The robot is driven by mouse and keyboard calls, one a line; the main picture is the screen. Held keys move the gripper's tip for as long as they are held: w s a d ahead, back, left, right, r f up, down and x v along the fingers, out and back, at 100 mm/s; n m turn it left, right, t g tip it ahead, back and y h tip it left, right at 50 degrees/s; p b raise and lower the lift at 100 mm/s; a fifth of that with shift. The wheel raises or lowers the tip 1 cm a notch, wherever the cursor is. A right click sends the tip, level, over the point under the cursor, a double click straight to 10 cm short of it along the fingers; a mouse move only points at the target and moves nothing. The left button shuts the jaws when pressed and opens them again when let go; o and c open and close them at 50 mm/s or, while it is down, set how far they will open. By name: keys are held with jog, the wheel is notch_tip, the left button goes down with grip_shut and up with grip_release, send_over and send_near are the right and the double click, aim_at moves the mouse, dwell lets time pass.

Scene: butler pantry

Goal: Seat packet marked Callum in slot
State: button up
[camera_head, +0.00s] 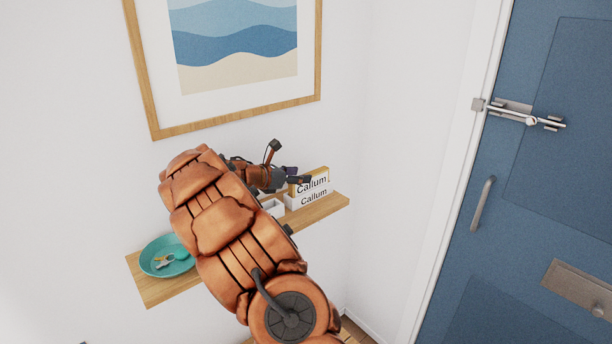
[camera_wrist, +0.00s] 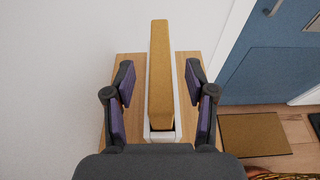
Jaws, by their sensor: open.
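The packet marked Callum (camera_head: 318,182) stands upright in the white slot labelled Callum (camera_head: 314,199), at the right part of the wooden shelf. In the wrist view the tan packet (camera_wrist: 160,75) is seen edge-on from above, with its lower part between the white walls of the slot (camera_wrist: 177,98). My gripper (camera_head: 297,180) is open at the packet. In the wrist view my gripper (camera_wrist: 160,92) has one finger on each side of the packet, with a visible gap on both sides. The packet's bottom is hidden.
The wooden shelf (camera_head: 150,288) carries a teal bowl (camera_head: 152,262) with keys at its left. Another white slot (camera_head: 272,207) stands left of the packet, partly behind my arm. A framed picture (camera_head: 145,80) hangs above. A blue door (camera_head: 540,170) is at the right.

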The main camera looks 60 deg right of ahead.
jog(key=v, duration=0.8)
jog(key=shift+s, duration=0.1)
dwell(0.3)
jog(key=s+a+f+m+y, duration=0.2)
jog(key=s+a+m+y, duration=0.2)
jog(key=s+a, duration=0.5)
jog(key=s+a+f+m+t+y, duration=0.1)
jog(key=s+a+m+y, duration=0.4)
jog(key=a, duration=1.6)
jog(key=s+a+f+m+t+y, duration=0.1)
jog(key=s+a+f+m+y, duration=0.3)
jog(key=s+a, duration=1.1)
jog(key=shift+s+m+y, duration=0.15)
jog(key=shift+m+y, duration=0.25)
jog(key=shift+m, duration=0.5)
